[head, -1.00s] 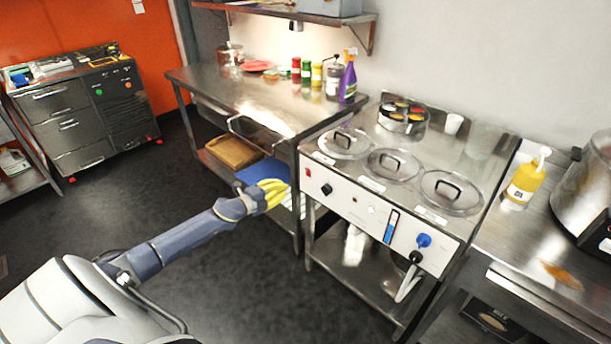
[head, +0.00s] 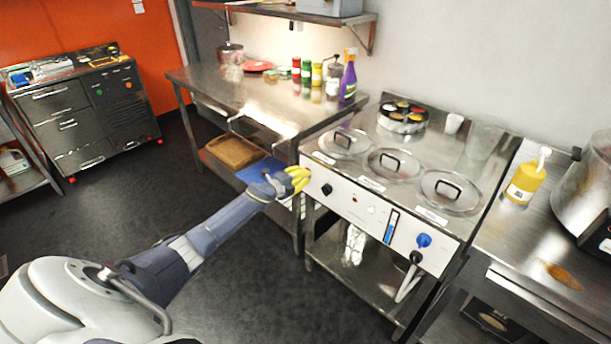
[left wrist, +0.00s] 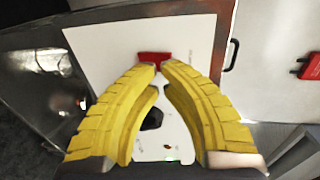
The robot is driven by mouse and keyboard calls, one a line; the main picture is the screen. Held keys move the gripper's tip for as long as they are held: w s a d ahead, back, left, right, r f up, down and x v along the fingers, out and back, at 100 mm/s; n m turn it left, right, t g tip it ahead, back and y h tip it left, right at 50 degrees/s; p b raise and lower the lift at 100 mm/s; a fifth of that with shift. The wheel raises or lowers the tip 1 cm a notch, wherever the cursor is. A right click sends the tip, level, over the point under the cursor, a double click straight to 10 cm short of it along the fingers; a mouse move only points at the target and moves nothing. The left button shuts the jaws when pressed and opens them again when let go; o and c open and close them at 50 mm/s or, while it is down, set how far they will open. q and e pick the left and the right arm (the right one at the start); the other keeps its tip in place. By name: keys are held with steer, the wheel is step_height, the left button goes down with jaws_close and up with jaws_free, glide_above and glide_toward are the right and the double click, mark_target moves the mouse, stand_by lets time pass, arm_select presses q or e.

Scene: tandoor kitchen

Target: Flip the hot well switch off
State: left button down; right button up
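The hot well is the steel unit with a white front panel (head: 345,203) and several lidded round wells on top. In the left wrist view its red switch (left wrist: 154,58) sits on the white panel (left wrist: 95,45), just beyond my fingertips. My left gripper (head: 303,178) is at the panel's left end in the head view, where its yellow fingers cover the switch. In the left wrist view the gripper's fingertips (left wrist: 158,68) are drawn together, with nothing held between them. Whether they touch the switch, and its on or off position, I cannot tell. My right gripper is not in view.
A black knob (head: 327,189) and a blue knob (head: 423,240) are on the same panel. A steel table (head: 245,100) with jars and a purple spray bottle (head: 348,80) stands to the left. A yellow pump bottle (head: 526,182) stands on the right counter.

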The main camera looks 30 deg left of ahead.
arm_select(q)
steer(key=shift+w, duration=0.3)
steer(key=shift+w+r, duration=0.1)
steer(key=shift+w+d+r, duration=0.1)
steer(key=shift+w+d, duration=0.05)
steer(key=shift+w, duration=0.25)
steer(key=shift+s, duration=0.1)
